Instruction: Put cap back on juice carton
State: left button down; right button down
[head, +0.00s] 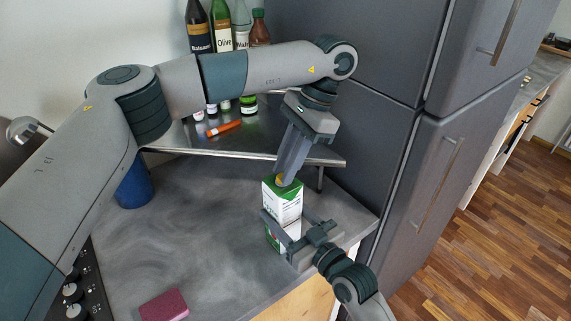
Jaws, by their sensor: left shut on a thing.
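The juice carton (287,208), white and green, stands upright on the grey counter near its right end. My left gripper (281,182) points down at the carton's top. It is shut on the small yellow-orange cap (279,180), at or just over the top. The fingers hide most of the cap and the spout, so I cannot tell whether the cap touches the spout. My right gripper (289,219) comes in from the lower right. Its fingers lie along two opposite sides of the carton's middle, closed on it.
A raised metal shelf (250,152) behind holds bottles (221,27), small jars and an orange marker-like object (224,128). A blue container (134,187) and a dark red block (164,305) stand at left. The grey fridge (384,130) is close at right. Mid-counter is clear.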

pick_arm(q)
jog(key=c, duration=1.6)
grip_release()
jog(key=shift+o, duration=0.2)
jog(key=shift+r, duration=0.15)
jog(key=shift+r, duration=2.1)
jog(key=shift+n, duration=0.3)
jog(key=shift+c, duration=0.3)
